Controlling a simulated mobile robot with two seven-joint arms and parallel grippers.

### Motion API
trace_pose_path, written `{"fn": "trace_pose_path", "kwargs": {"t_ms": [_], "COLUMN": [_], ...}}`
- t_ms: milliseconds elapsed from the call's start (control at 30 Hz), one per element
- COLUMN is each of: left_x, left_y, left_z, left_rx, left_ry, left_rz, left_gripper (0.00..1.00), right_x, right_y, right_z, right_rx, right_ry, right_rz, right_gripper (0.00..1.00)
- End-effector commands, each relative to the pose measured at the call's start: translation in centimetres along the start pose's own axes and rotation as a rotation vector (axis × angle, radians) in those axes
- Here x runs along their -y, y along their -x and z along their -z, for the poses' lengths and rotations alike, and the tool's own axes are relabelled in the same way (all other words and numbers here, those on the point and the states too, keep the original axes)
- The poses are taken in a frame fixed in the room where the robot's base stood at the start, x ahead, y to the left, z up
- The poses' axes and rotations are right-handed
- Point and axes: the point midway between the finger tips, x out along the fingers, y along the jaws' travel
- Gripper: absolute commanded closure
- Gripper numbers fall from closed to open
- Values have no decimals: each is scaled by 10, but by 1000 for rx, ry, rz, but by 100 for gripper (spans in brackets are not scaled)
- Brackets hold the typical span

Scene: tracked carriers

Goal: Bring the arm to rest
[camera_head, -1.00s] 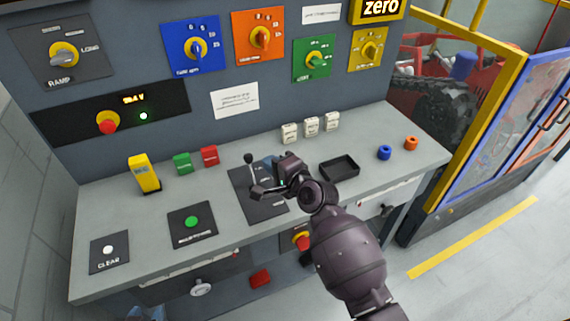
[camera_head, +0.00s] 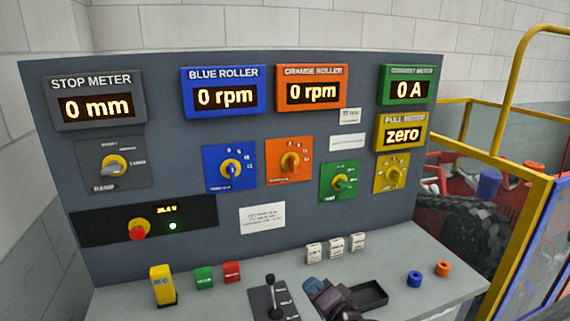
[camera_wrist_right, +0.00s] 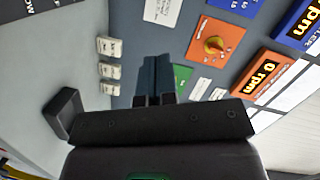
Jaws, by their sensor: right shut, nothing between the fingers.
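My right gripper (camera_head: 315,287) is at the bottom of the head view, over the front console. It is shut and empty. Its blue-grey fingers show close together in the right wrist view (camera_wrist_right: 154,76). A black lever (camera_head: 272,297) with a round knob stands on its dark plate just left of the gripper, apart from it in the picture. Most of my right arm is below the head view's edge. My left gripper is in neither view.
A black tray (camera_head: 374,296) lies just right of the gripper. White blocks (camera_head: 336,248) stand behind it. Yellow (camera_head: 162,285), green (camera_head: 203,278) and red (camera_head: 232,272) blocks stand left. Blue (camera_head: 414,279) and orange (camera_head: 443,269) rings lie right. The panel (camera_head: 330,225) rises behind.

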Motion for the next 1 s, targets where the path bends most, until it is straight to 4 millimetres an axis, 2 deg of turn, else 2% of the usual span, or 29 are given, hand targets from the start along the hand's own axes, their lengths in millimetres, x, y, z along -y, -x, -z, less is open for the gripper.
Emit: {"fn": "trace_pose_path", "kwargs": {"t_ms": [67,167,267,367,500,633,800,900,1000], "left_x": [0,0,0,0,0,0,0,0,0], "left_y": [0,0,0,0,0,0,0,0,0], "left_z": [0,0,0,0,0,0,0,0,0], "left_rx": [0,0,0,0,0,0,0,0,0], "left_ry": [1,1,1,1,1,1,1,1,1], "left_rz": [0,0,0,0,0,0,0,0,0], "left_gripper": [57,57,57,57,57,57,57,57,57], "right_x": [-2,-18,-46,-78,-125,-167,-210,-226,-235], "right_y": [5,21,46,77,130,186,250,276,291], "right_z": [11,21,28,31,28,18,-4,-17,-25], "right_rx": [-44,-93,-130,-143,-119,-63,26,69,93], "right_ry": [155,350,557,747,960,1073,1091,1076,1065], "right_rz": [-10,-57,-135,-227,-364,-481,-592,-631,-652], "right_gripper": [100,100,100,100,100,100,100,100,100]}}
